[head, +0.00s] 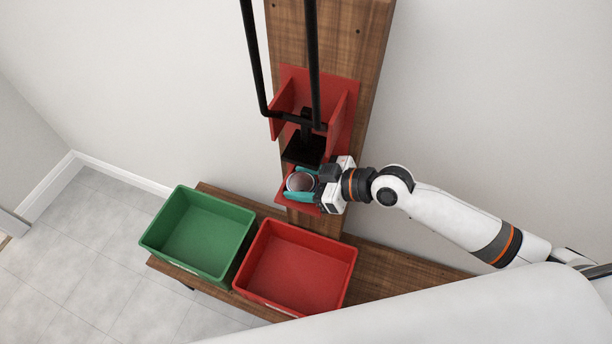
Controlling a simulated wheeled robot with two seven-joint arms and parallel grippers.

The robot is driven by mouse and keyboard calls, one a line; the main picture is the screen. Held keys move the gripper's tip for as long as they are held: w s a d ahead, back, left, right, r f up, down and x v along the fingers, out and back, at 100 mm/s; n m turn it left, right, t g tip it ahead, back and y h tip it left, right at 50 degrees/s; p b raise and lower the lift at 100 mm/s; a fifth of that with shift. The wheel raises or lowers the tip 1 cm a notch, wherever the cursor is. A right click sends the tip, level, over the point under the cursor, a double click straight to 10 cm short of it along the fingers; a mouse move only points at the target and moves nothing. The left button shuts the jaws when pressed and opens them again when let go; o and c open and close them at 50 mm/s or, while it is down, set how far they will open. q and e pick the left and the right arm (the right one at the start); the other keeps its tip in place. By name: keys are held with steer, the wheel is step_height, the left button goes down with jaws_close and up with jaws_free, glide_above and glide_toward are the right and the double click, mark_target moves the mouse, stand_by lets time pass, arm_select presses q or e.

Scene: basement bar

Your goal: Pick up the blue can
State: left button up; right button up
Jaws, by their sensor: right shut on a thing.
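A can (300,183) stands on the lower red ledge of a wall-mounted can crusher, seen from above. Its round top looks brownish with a pale rim. Teal shows along its sides, and I cannot tell whether this is the can's side or the finger pads. My right gripper (303,184) reaches in from the right and is shut on the can, with its fingers on either side. The can's lower part is hidden, and I cannot tell whether it touches the ledge. My left gripper is not in view.
The crusher's black block (303,149) and long black handle (313,60) are just above the can, on a wooden board (355,45). Below, a green bin (168,222) and a red bin (347,262) stand on a wooden bench (395,275).

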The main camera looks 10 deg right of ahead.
steer(key=s+a+b, duration=0.1)
steer(key=s+a, duration=0.8)
steer(key=s, duration=0.4)
steer(key=shift+s, duration=0.2)
steer(key=shift+r, duration=0.1)
